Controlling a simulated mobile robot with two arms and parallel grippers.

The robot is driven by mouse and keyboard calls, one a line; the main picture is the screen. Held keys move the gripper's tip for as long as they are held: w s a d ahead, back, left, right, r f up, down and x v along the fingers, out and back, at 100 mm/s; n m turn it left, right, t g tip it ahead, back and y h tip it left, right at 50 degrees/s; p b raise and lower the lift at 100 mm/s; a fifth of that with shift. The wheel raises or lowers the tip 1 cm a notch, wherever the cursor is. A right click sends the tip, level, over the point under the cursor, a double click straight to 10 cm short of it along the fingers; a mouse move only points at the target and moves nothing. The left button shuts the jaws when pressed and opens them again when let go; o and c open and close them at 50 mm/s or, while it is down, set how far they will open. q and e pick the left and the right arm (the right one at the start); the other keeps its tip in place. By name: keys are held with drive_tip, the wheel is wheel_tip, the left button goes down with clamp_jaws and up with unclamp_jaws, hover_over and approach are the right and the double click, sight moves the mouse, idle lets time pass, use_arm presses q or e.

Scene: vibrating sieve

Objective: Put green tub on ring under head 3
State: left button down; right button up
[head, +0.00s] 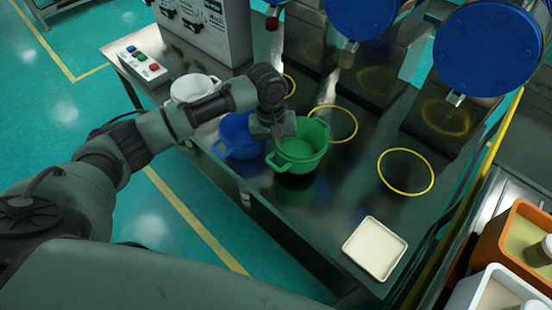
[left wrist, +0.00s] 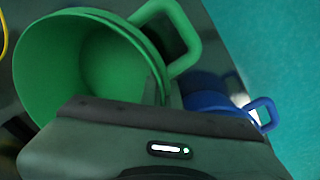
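The green tub (head: 300,152) stands on the dark metal table, left of and in front of the middle yellow ring (head: 333,124); it also shows large in the left wrist view (left wrist: 85,70), empty, with a loop handle. My left gripper (head: 275,127) is at the tub's upper left rim. In the left wrist view the gripper body covers part of the rim. Another yellow ring (head: 405,172) lies empty to the right. My right gripper is not in view.
A blue tub (head: 238,136) stands close left of the green one, and a white tub (head: 193,88) behind my arm. Blue-capped heads (head: 487,50) overhang the table's back. A cream tray (head: 375,248) lies at the front right. Bare table lies between tray and green tub.

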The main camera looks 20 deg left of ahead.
use_arm(q)
drive_tip(key=shift+f, duration=2.3)
drive_tip(key=shift+f, duration=0.1)
drive_tip(key=c, duration=1.7)
unclamp_jaws()
